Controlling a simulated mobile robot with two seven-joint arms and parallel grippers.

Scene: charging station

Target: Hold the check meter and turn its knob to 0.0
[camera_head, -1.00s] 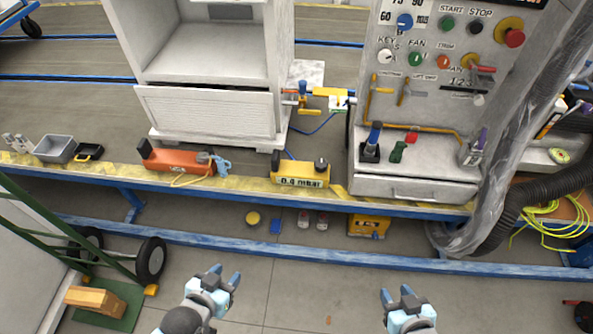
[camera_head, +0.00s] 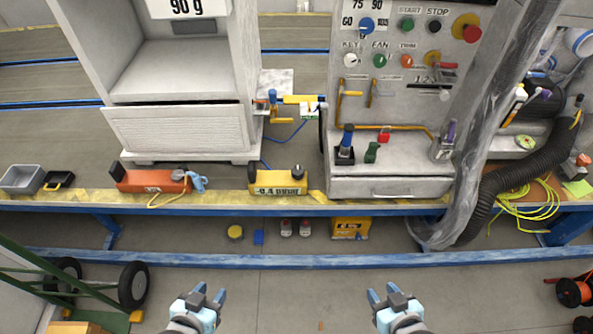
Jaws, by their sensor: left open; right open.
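The yellow check meter (camera_head: 278,188) sits on the yellow-edged front of the bench. Its front label seems to read 0.4 mbar. A dark knob (camera_head: 298,171) stands on its top at the right, and another dark part is at its left end. My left gripper (camera_head: 209,293) is open and empty, low in the picture, in front of the bench and left of the meter. My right gripper (camera_head: 383,294) is open and empty, also low, right of the meter. Both are well apart from the meter.
An orange tool (camera_head: 150,181) with a blue clamp lies left of the meter. A grey control cabinet (camera_head: 392,187) stands to the right, a white cabinet (camera_head: 172,130) behind. A blue rail (camera_head: 300,261) runs below the bench edge. A green hand truck (camera_head: 60,285) stands lower left.

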